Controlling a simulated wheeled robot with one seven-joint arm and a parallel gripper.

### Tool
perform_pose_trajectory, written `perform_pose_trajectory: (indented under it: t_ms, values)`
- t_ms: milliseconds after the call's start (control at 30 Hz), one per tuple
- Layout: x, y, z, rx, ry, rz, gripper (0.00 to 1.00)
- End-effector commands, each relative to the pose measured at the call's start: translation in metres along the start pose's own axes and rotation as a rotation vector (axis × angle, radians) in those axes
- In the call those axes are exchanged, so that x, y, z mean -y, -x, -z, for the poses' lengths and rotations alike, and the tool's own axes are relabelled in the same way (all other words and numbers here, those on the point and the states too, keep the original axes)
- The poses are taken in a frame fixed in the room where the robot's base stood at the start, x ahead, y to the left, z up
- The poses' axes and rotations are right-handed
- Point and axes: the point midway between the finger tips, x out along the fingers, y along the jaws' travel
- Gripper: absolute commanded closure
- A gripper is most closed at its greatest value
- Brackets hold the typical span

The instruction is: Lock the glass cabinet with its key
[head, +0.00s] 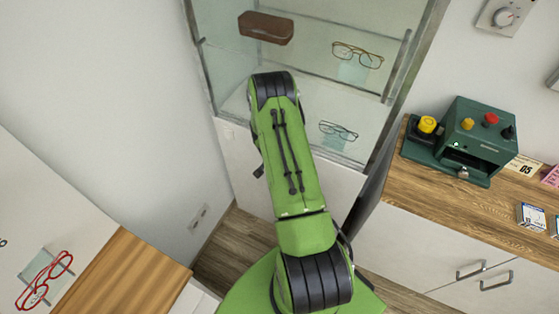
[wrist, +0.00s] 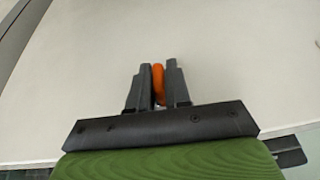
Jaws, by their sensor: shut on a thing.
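The glass cabinet (head: 421,62) stands at the back centre in the head view, with a metal frame, glass shelves and a pale lower panel. My gripper (wrist: 156,72) shows in the wrist view, shut on a slim orange thing, which I take to be the key (wrist: 158,84). The fingers hide most of it. A pale, plain surface lies beyond the fingertips. In the head view my green arm reaches toward the cabinet's lower part and hides my gripper and the key. I cannot see a lock in either view.
In the cabinet are a brown case (head: 265,27), brown glasses (head: 357,54) and dark glasses (head: 338,131). A wooden counter (head: 437,188) with a green machine (head: 462,137) stands close on the right. Red glasses (head: 44,281) are at lower left, near a wooden top (head: 124,277).

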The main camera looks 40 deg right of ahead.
Motion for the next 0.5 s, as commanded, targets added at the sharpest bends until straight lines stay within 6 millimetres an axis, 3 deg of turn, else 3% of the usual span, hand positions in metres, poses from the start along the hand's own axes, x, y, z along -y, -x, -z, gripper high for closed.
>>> perform_pose_trajectory:
  t_ms: [500]
  values:
    - [0.0001, -0.0010, -0.0027, 0.007, 0.041, -0.090, 1.00]
